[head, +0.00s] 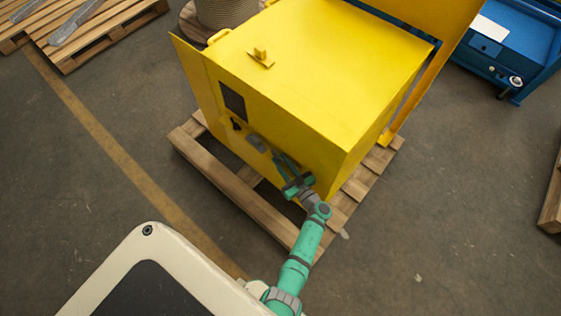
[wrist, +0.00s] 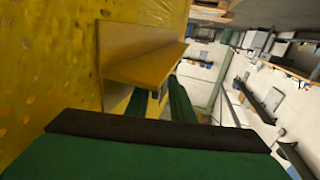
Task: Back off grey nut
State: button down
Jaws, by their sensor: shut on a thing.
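The yellow machine housing (head: 300,70) stands on a wooden pallet, with its front side facing my arm. My gripper (head: 279,158) is at the lower right of that front side, close against it. In the wrist view the two green fingers of my gripper (wrist: 160,98) reach under a yellow ledge (wrist: 145,67) that sticks out from the housing. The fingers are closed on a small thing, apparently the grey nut. The nut is too small and too hidden between the fingers to make out its shape or thread.
The wooden pallet (head: 225,185) juts out below. A blue machine (head: 515,45) stands at the upper right.

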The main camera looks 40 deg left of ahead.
dwell(0.3)
jog(key=c, duration=1.8)
grip_release()
jog(key=shift+o, duration=0.2)
jog(key=v, duration=1.1)
